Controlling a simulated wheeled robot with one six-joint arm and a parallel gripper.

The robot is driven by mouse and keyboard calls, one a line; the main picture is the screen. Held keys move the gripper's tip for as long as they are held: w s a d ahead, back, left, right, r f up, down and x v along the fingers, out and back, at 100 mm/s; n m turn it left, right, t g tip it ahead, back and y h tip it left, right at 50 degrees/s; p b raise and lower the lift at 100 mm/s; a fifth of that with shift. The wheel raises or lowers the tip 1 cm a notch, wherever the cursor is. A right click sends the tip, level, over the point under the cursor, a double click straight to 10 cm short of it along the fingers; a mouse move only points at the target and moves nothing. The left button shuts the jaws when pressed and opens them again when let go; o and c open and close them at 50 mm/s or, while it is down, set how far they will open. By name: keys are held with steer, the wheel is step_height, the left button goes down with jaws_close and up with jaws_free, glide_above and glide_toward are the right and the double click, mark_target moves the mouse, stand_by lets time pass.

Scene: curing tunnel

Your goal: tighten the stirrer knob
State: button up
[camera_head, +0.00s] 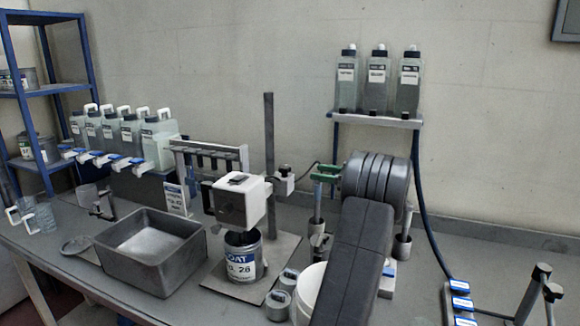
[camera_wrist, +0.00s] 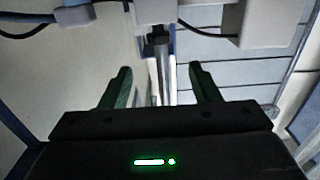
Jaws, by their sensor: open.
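The stirrer has a white motor head (camera_head: 238,203) on a dark upright post (camera_head: 269,140), above an open paint can (camera_head: 243,262). A small white clamp block (camera_head: 284,184) sits at the post, with a small dark knob (camera_head: 284,171) on it. My gripper (camera_head: 326,173), with green fingers, is to the right of the knob and apart from it. In the wrist view my gripper (camera_wrist: 160,84) is open and empty. A dark knob-like part (camera_wrist: 158,40) shows beyond the gap between the fingertips, below a white block (camera_wrist: 155,10). Its exact distance is hard to tell.
A grey metal basin (camera_head: 150,250) stands left of the stirrer. Small lidded jars (camera_head: 283,290) are in front of it. Several bottles (camera_head: 120,140) line the back left, and three bottles stand on a wall shelf (camera_head: 378,119). A cable (camera_head: 305,170) runs near my gripper.

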mark_target(289, 167)
steer(key=p+x, duration=0.1)
steer(key=x, duration=1)
steer(key=c, duration=1)
